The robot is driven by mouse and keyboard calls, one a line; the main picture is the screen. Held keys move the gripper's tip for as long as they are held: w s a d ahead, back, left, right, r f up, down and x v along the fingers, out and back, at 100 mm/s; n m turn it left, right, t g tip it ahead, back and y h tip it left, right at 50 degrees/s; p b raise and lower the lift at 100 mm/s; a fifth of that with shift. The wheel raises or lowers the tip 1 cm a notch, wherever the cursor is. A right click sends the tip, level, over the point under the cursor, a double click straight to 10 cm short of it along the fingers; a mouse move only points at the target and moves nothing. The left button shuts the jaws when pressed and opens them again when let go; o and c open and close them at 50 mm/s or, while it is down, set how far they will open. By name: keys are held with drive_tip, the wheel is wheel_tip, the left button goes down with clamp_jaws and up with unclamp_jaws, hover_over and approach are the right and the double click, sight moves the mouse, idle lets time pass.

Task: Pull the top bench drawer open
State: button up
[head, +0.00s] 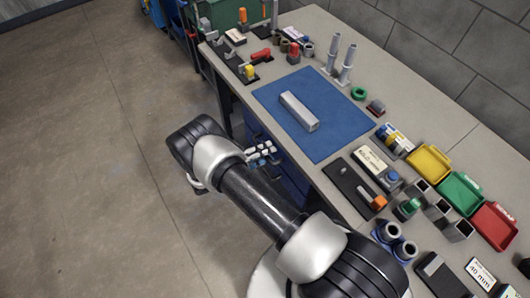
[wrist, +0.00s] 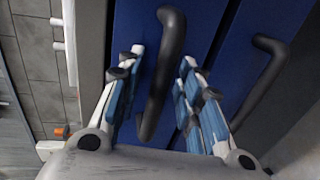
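The top bench drawer (wrist: 135,22) has a dark blue front with a black bar handle (wrist: 165,75) in the wrist view. The drawer looks shut. My gripper (wrist: 162,58) is open, with one finger on each side of this handle. Gaps show between the handle and both fingers, so it is not gripped. In the head view my gripper (head: 262,153) is at the bench's front side, by the blue drawer fronts (head: 290,186). My arm and the bench top hide most of the drawers there.
A second blue drawer with its own black handle (wrist: 262,75) lies to the right in the wrist view. The bench top (head: 440,118) above carries a blue mat (head: 335,125), a metal bar (head: 299,111), tools and coloured bins. The floor (head: 90,170) at left is clear.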

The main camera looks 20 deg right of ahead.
clamp_jaws()
idle(0.6)
